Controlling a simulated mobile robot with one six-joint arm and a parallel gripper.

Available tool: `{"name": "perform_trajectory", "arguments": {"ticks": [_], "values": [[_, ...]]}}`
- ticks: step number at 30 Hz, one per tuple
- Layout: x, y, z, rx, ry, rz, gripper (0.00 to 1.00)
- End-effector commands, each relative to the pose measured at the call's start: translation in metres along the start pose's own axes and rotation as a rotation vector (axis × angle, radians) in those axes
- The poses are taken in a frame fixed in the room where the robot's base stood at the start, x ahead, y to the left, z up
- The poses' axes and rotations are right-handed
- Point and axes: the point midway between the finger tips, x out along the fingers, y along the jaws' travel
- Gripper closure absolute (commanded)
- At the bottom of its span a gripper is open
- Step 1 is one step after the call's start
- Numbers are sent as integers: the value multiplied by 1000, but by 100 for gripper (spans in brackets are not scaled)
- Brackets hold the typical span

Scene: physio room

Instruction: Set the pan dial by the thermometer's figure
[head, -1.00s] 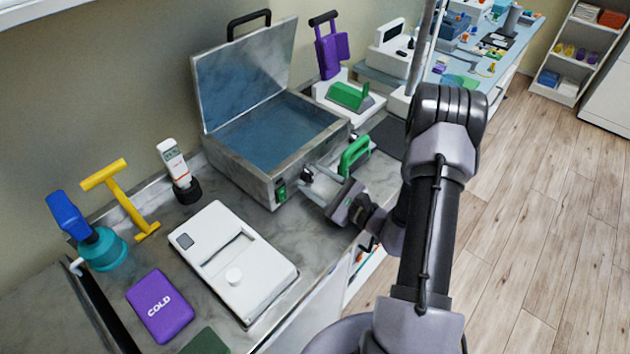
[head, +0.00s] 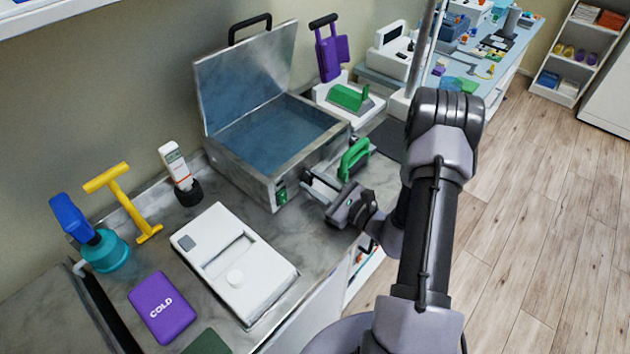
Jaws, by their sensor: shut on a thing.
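The metal pan (head: 228,152) stands open on the counter, its lid tipped back and blue water inside. A green switch (head: 281,195) is on its front face. My gripper (head: 309,181) is at the front face, right of this switch, shut on the pan dial. The fingers hide the dial, so its setting cannot be read. The thermometer (head: 175,163), white with an orange mark, stands upright in a black holder (head: 189,194) left of the pan. Its display is too small to read here.
A green-handled thing (head: 354,158) is close behind my gripper. A white device (head: 213,262), purple COLD pack (head: 162,307), yellow T-shaped tool (head: 124,204) and teal-and-blue item (head: 106,251) are on the left counter. The floor (head: 540,220) at right is clear.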

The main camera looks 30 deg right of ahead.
Motion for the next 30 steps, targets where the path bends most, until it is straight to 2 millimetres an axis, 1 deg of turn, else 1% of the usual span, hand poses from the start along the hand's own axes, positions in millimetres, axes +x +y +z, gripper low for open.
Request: {"name": "perform_trajectory", "arguments": {"ticks": [9,18,24,30], "values": [[0,0,2,299,1,0,100],[0,1,1,553,1,1,100],[0,2,1,680,2,1,100],[0,2,0,760,2,1,100]]}}
